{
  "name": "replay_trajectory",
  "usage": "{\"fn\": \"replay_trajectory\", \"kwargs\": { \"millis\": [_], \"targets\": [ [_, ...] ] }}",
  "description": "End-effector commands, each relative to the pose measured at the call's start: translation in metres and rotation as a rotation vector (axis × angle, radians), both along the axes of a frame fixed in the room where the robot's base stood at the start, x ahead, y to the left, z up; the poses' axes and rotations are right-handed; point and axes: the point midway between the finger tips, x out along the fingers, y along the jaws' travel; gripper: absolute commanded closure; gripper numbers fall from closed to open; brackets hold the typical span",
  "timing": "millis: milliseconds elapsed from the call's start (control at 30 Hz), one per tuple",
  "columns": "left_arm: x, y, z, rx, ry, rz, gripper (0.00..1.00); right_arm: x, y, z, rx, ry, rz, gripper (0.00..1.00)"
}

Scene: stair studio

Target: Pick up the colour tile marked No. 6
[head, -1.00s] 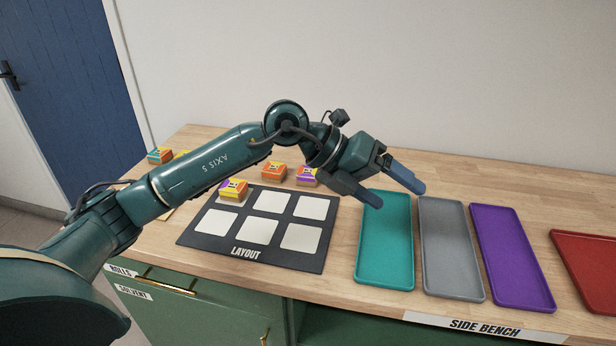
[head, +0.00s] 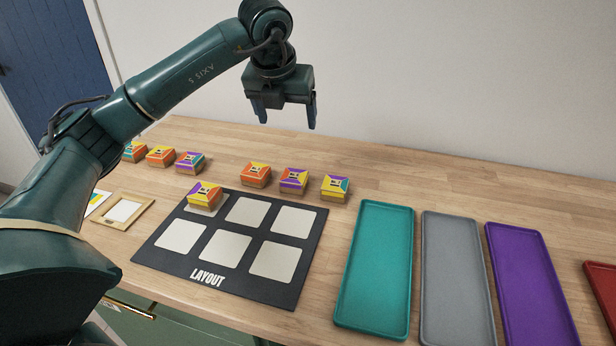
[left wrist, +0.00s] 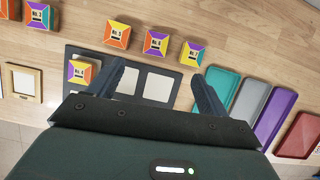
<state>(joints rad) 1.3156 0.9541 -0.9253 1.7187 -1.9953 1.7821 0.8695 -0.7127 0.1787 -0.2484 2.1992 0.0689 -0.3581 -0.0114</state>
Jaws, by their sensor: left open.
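The tile that appears to read No. 6 (head: 293,181) is an orange, purple and yellow block on the bench, the middle of three in a row behind the layout board. It also shows in the left wrist view (left wrist: 155,43), forward of and between the fingertips. My left gripper (head: 286,118) is open and empty, fingers pointing down, raised above and behind that row; its fingers also show in the left wrist view (left wrist: 158,75). My right gripper is not in view.
The dark layout board (head: 240,286) has one tile, No. 4 (head: 204,194), on its back-left cell. Several other tiles stand at the left and beside No. 6. Teal (head: 372,270), grey (head: 455,275) and purple (head: 530,285) trays lie to the right. A wall is behind.

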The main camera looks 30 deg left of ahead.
Motion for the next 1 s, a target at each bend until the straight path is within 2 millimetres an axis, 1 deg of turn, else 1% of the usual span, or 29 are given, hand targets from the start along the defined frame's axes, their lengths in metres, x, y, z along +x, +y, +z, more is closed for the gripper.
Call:
{"fn": "replay_trajectory", "kwargs": {
  "millis": [33, 233, 467, 567, 700, 800, 900, 1000],
  "targets": [
    [0.0, 0.0, -0.024, 0.0, 0.001, -0.001, 0.22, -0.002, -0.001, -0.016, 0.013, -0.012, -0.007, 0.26],
    [0.0, 0.0, -0.056, -0.001, 0.001, -0.001, 0.22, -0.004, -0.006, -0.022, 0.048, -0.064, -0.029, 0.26],
    [0.002, 0.0, -0.075, -0.001, 0.003, -0.001, 0.22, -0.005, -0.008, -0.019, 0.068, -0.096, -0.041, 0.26],
    [0.007, 0.002, -0.089, -0.001, 0.004, 0.0, 0.22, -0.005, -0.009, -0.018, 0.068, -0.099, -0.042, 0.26],
    [0.017, 0.005, -0.115, -0.001, 0.005, -0.001, 0.22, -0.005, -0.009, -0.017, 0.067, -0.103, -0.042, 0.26],
    [0.023, 0.007, -0.129, -0.003, 0.003, -0.002, 0.22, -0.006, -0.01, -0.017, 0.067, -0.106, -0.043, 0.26],
    [0.027, 0.008, -0.138, -0.001, 0.002, -0.002, 0.22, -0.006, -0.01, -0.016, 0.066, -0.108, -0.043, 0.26],
    [0.029, 0.009, -0.143, -0.002, 0.002, -0.003, 0.22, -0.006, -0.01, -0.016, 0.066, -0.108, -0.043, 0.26]
  ]
}}
